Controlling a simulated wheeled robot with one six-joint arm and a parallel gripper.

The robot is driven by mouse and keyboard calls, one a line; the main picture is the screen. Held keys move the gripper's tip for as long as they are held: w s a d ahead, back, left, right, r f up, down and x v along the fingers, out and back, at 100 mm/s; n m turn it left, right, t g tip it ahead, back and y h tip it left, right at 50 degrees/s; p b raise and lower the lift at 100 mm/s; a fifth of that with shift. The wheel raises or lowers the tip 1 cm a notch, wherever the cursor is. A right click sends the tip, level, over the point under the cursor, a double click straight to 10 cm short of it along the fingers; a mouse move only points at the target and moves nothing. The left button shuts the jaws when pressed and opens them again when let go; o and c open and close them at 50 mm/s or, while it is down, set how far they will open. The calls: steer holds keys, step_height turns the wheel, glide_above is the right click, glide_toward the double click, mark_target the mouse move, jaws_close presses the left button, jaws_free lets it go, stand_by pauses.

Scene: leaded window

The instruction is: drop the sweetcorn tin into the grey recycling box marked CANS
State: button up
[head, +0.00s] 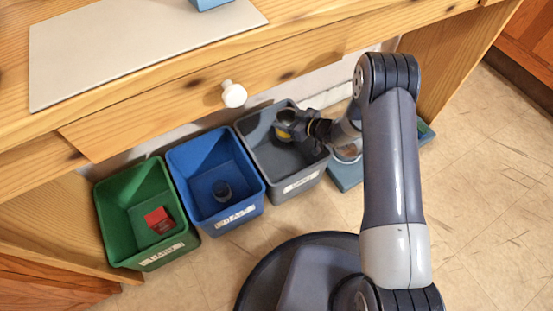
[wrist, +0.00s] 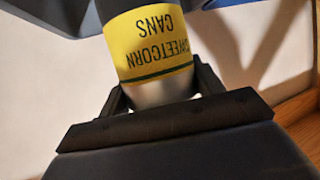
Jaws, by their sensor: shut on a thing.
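The sweetcorn tin (wrist: 150,45) has a yellow label reading SWEETCORN and CANS, upside down in the wrist view. My gripper (wrist: 155,92) is shut on it, one finger on each side. In the head view the tin (head: 284,121) and my gripper (head: 297,126) appear over the back part of the grey box (head: 301,185). The tin's exact height relative to the box rim is hard to tell. The grey box has a white label on its front, too small to read surely. My arm hides some of the area to the right of this box.
Further left is a green box (head: 165,255) holding a red item (head: 159,220). A wooden desk with a white drawer knob (head: 234,94) overhangs behind. A blue-grey tray (head: 346,177) lies at right.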

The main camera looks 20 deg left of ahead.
steer(key=shift+f+b, duration=1.15)
steer(key=shift+f, duration=1.15)
steer(key=o, duration=1.1)
steer(key=shift+c, duration=0.2)
steer(key=shift+d+r, duration=0.1)
steer(key=p+v, duration=0.4)
steer(key=v, duration=0.6)
steer(key=shift+d, duration=0.25)
steer(key=shift+s, duration=0.1)
